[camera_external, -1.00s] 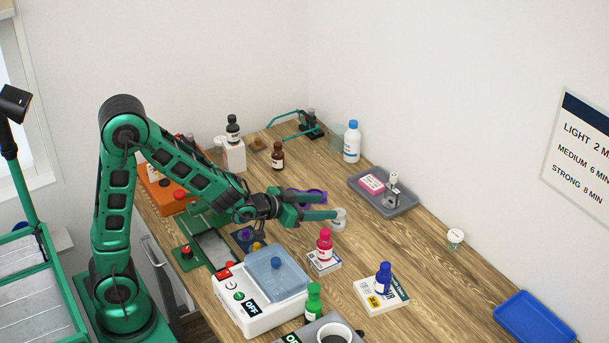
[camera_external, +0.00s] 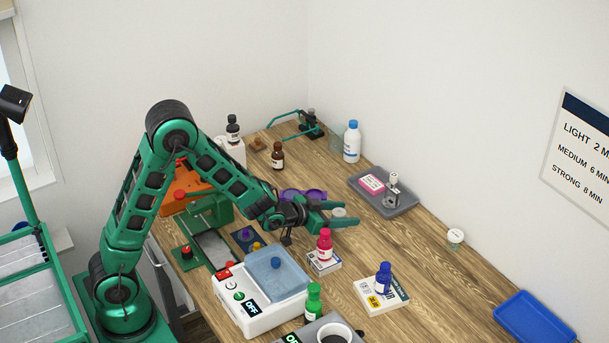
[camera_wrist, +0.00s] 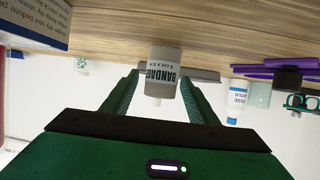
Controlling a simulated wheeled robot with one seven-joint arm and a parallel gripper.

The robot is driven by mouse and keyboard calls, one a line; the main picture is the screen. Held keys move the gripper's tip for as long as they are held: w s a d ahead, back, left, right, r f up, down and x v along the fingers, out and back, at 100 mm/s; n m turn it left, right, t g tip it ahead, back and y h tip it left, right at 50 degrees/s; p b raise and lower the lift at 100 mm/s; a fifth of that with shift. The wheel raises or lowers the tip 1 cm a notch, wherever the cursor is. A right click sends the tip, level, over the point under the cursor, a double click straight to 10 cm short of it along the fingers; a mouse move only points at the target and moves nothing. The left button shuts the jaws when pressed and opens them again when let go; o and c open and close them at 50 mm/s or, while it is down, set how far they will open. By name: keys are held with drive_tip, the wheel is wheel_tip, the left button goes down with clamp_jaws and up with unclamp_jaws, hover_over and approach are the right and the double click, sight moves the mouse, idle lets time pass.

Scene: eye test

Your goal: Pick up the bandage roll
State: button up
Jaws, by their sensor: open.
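The bandage roll (camera_external: 339,212) is a small pale grey cylinder standing on the wooden worktop (camera_external: 330,280). In the wrist view, which is upside down, the bandage roll (camera_wrist: 163,62) shows its printed label. My gripper (camera_external: 350,213) is open, its green fingers reaching out level with one on each side of the roll. In the wrist view my gripper (camera_wrist: 161,78) has the roll between its fingertips, with a small gap showing on both sides. The roll's lower part is partly hidden by the near finger in the outside view.
A red bottle (camera_external: 324,245) on a small box stands close in front of my gripper. A purple holder (camera_external: 303,194) lies just behind it. A grey tray (camera_external: 401,204) is at the right, and a white machine (camera_external: 245,310) in front. Bare worktop lies right of the roll.

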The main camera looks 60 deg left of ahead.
drive_tip(key=shift+x, duration=1.05)
drive_tip(key=c, duration=1.1)
drive_tip(key=shift+r, duration=0.15)
